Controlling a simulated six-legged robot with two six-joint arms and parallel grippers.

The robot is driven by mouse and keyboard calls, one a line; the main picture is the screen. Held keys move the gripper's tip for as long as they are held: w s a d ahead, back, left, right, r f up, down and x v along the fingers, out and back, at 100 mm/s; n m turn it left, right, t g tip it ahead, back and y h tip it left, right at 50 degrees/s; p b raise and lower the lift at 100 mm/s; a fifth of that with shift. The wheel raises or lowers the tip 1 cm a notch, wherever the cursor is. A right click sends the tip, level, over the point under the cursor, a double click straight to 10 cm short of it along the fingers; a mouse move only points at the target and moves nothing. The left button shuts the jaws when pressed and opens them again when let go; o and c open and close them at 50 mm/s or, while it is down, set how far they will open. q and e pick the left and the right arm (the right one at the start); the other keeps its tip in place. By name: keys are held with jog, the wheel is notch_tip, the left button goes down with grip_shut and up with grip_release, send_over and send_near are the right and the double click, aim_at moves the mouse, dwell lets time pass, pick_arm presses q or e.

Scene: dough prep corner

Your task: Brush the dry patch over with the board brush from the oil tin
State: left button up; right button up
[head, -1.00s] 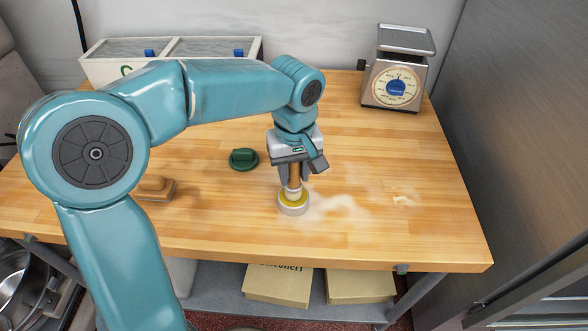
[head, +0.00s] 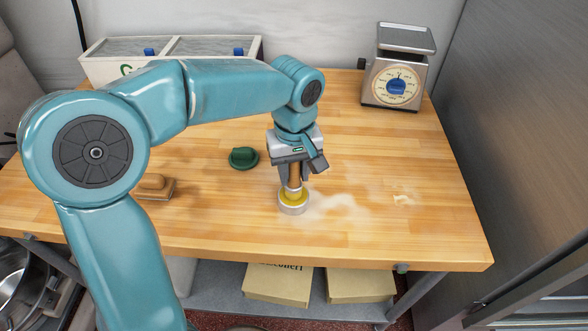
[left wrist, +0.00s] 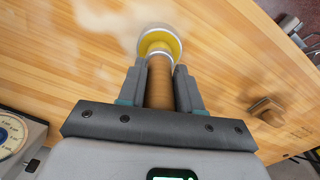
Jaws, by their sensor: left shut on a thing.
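My left gripper (head: 294,178) is shut on the brown handle of the board brush (head: 294,172) and holds it upright. The brush handle runs forward between the fingers in the left wrist view (left wrist: 160,82). The brush's lower end is in the small round oil tin (head: 293,209), which has yellow inside and stands on the wooden table. The tin also shows in the left wrist view (left wrist: 173,42). The bristles are hidden in the tin. The pale dry patch (head: 330,204) lies on the wood just right of the tin. My right gripper is not in view.
A green round object (head: 243,158) lies left of the gripper. A wooden block with a grip (head: 155,187) lies farther left. Small pale crumbs (head: 403,199) lie right of the patch. A scale (head: 397,75) and a white two-part bin (head: 100,72) stand at the back.

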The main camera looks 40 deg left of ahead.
pick_arm(q)
notch_tip(320, 180, up, 7)
jog(key=p, duration=0.6)
dwell(0.3)
dwell(0.7)
